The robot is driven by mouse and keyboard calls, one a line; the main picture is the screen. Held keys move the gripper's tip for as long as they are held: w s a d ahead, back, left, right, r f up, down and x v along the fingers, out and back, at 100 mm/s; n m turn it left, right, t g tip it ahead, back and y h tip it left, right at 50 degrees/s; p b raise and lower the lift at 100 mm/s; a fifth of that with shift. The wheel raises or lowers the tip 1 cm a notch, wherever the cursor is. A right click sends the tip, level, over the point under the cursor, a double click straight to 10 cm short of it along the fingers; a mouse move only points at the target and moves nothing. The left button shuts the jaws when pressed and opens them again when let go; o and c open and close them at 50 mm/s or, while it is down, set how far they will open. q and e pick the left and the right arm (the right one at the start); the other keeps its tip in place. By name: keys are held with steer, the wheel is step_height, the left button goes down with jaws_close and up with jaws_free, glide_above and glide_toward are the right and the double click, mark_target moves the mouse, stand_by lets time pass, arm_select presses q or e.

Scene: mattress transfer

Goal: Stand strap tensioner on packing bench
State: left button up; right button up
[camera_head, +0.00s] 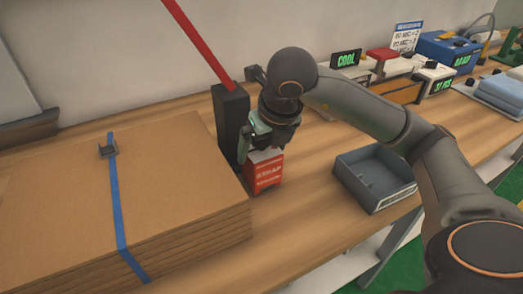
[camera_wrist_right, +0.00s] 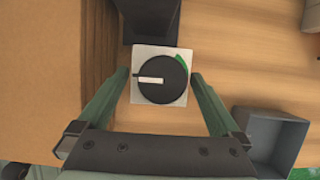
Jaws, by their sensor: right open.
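A red box with a white top and "STRAP" lettering, which I take for the strap tensioner (camera_head: 264,173), stands upright on the wooden packing bench (camera_head: 310,215). In the right wrist view its white top carries a black dial (camera_wrist_right: 160,80) with a white pointer and a green mark. My right gripper (camera_head: 258,145) is directly above and around its upper part, pointing down. In the wrist view the fingers are open on either side of the top, with small gaps. The arm and hand hide part of the box in the head view. My left gripper is out of view.
A cardboard stack (camera_head: 60,195) with a blue strap lies close on the left. A black post (camera_head: 230,115) with a red bar stands just behind the box. A grey open tray (camera_head: 372,180) is to the right. Several devices line the bench's back right.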

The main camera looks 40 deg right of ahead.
steer(key=p+v, duration=0.2)
steer(key=v, duration=0.7)
steer(key=shift+s+r+p, duration=0.2)
steer(key=shift+r+p, duration=0.15)
steer(key=shift+r, duration=0.05)
